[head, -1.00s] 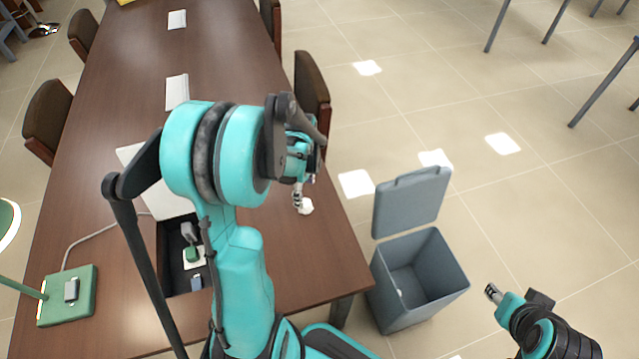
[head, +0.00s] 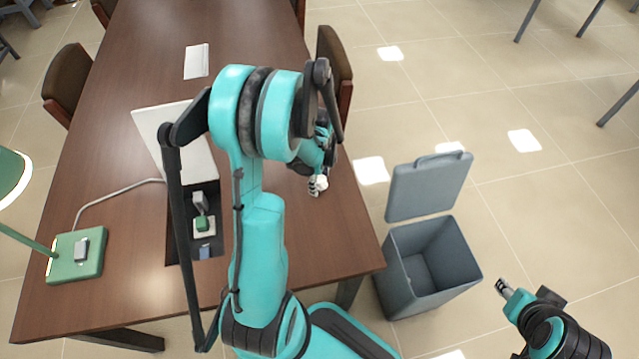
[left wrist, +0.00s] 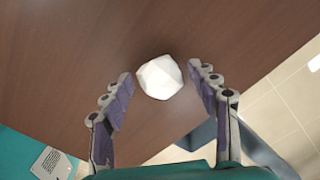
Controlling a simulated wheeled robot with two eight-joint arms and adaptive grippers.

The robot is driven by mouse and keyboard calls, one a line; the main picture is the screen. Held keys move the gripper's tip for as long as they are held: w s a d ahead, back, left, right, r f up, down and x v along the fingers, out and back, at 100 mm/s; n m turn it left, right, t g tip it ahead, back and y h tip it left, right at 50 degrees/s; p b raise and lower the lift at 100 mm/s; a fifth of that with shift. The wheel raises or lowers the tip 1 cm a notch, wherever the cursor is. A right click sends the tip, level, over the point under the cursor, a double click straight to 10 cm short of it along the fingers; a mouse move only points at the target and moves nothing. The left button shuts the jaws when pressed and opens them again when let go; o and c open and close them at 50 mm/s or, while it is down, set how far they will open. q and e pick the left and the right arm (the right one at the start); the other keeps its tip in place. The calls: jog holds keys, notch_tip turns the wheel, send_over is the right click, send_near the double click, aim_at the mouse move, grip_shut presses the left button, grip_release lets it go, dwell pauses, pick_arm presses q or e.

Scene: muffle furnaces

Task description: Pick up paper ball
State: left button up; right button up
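The paper ball (left wrist: 160,77) is white and faceted. In the left wrist view it lies at the tip end between the two spread fingers of my left gripper (left wrist: 163,88), with gaps on both sides. In the head view the paper ball (head: 320,183) shows near the right edge of the brown table (head: 290,235), and my left gripper (head: 316,184) is right at it, partly hidden by my arm. My right gripper (head: 502,287) hangs over the floor at the lower right; its fingers are too small to judge.
A grey bin (head: 420,270) with its lid raised stands on the floor right of the table. A chair (head: 333,65) stands at the table's right side.

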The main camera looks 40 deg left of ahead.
pick_arm(q)
jog(key=c, duration=0.4)
jog(key=shift+r, duration=0.15)
